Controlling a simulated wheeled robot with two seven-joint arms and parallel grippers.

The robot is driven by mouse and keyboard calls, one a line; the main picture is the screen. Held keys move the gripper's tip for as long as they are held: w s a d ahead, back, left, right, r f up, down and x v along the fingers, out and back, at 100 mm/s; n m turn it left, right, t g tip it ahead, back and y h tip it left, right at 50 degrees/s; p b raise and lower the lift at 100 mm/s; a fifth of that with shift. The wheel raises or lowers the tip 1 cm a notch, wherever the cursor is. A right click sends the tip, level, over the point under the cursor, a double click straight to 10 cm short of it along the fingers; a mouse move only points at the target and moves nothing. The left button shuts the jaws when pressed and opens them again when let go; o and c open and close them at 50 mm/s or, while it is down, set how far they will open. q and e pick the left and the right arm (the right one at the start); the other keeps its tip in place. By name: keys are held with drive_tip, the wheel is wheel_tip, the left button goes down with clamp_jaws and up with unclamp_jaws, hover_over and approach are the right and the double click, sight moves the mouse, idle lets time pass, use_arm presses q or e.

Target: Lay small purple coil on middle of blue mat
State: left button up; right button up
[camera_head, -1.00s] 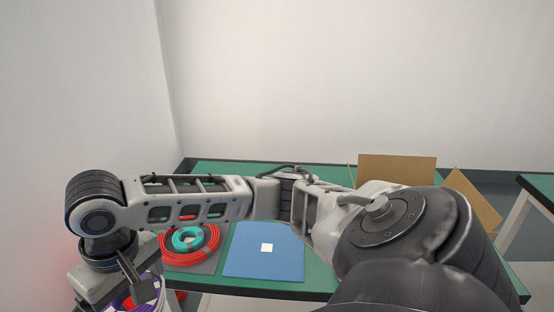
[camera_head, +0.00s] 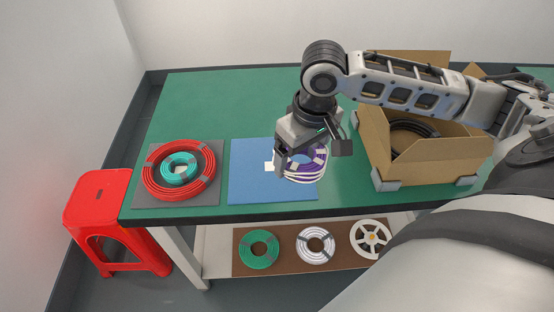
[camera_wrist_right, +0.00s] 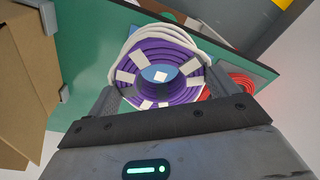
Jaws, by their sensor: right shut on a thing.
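My right gripper (camera_head: 308,154) is shut on a purple coil (camera_head: 313,163) with white ties and white strands along its outer edge. The coil hangs over the right part of the blue mat (camera_head: 250,188) and appears above its surface. In the right wrist view the purple coil (camera_wrist_right: 148,50) lies between the two fingers, and a white square shows through its middle. The mat's white square (camera_head: 269,167) lies just left of the coil in the head view. My left gripper is not in view.
A red coil (camera_head: 150,185) around a teal coil (camera_head: 180,168) lies on a grey mat left of the blue mat. An open cardboard box (camera_head: 425,165) stands at right. A red stool (camera_head: 98,197) stands at left. Coils lie on the lower shelf.

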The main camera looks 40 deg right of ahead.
drive_tip(key=d+f, duration=0.1)
drive_tip(key=d, duration=0.1)
hover_over(270, 165)
drive_tip(key=s, duration=0.1)
wheel_tip(270, 165, down, 9)
drive_tip(key=shift+s+r, duration=0.15)
drive_tip(key=shift+w+f, duration=0.4)
drive_tip(key=shift+f, duration=0.15)
drive_tip(key=shift+w+f+b, duration=0.1)
drive_tip(key=shift+f+b, duration=0.25)
drive_tip(key=shift+f, duration=1.25)
drive_tip(key=o, duration=0.9)
drive_tip(key=shift+f, duration=0.15)
drive_tip(key=shift+c, duration=0.2)
wheel_tip(270, 165, up, 12)
drive_tip(key=s, duration=0.1)
drive_tip(key=shift+s+p, duration=0.25)
drive_tip(key=shift+p, duration=0.15)
